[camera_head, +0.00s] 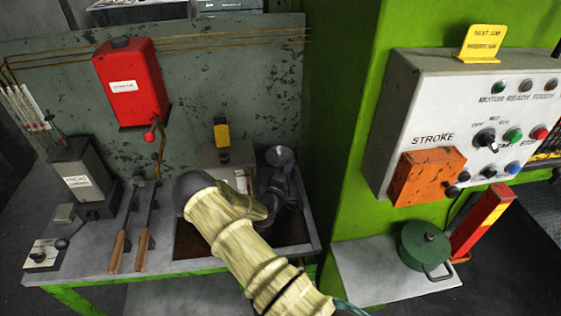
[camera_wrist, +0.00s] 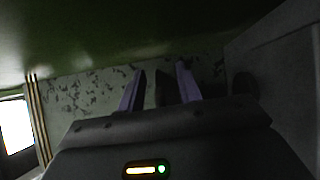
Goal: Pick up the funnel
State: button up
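A grey, cone-shaped piece with a round mouth, which looks like the funnel (camera_head: 280,156), is at the back right of the bench in the head view. My dark gripper (camera_head: 277,184) is just in front of it and partly overlaps it, so I cannot tell whether they touch. In the wrist view my gripper (camera_wrist: 160,90) has its two pale fingers apart. A narrow dark shape (camera_wrist: 162,88) shows between them, with gaps on both sides. It is too dark to tell what it is.
A dark recessed tray (camera_head: 190,248) lies under my arm. Tongs with wooden handles (camera_head: 130,240) and a red dispenser (camera_head: 130,82) are left. A green press column (camera_head: 345,160) stands close on the right, with a control box (camera_head: 400,90). A green pot (camera_head: 424,247) sits on a side shelf.

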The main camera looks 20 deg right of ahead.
jog(key=shift+c, duration=0.2)
grip_shut()
dwell(0.3)
notch_tip(320, 180, up, 10)
jog(key=p, duration=0.5)
jog(key=shift+r, duration=0.15)
dwell(0.3)
notch_tip(320, 180, up, 3)
jog(key=shift+f+p, duration=0.1)
jog(key=shift+p, duration=0.45)
